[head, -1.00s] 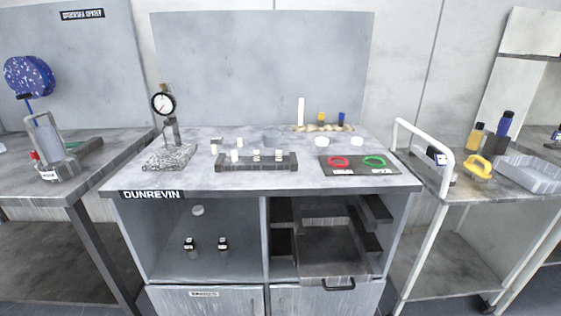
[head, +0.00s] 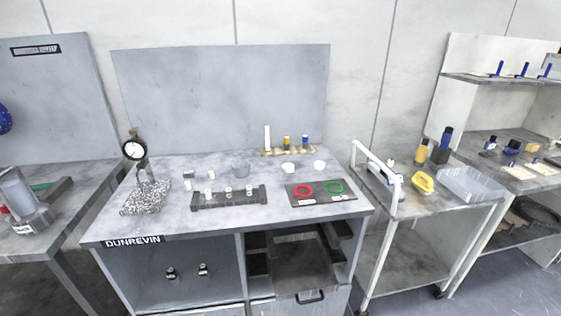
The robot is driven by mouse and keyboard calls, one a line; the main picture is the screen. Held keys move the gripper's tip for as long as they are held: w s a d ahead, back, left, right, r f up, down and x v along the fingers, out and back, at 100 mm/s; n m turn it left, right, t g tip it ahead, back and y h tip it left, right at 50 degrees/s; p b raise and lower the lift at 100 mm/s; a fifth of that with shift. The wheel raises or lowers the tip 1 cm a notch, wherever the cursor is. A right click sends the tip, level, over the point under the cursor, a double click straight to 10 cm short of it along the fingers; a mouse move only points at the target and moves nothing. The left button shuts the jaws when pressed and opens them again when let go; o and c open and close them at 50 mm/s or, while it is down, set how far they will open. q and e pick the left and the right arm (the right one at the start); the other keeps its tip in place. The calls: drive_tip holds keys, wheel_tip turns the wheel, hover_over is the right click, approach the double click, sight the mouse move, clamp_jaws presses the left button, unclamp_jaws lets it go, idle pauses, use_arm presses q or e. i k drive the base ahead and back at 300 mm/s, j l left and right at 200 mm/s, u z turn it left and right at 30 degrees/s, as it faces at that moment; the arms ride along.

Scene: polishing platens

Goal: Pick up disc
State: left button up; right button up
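Neither of my grippers is in view. A blue round object (head: 4,117) shows only as a sliver at the far left edge; the rest of it is cut off. Two small white round pieces, one left (head: 288,167) and one right (head: 320,164), lie on the middle bench. On a dark mat (head: 318,196) at the bench's right are a red ring (head: 303,190) and a green ring (head: 335,187). I cannot tell which of these is the disc.
A cart (head: 420,205) with a white handle stands right, with shelves beyond. Grey floor shows at lower right.

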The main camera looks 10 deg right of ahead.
sight(286, 167)
drive_tip(key=i+l+u, duration=0.25)
drive_tip(key=i+l, duration=0.15)
drive_tip(key=l, duration=0.25)
drive_tip(key=i+l+u, duration=0.2)
drive_tip(key=i+l, duration=0.15)
drive_tip(key=l, duration=0.35)
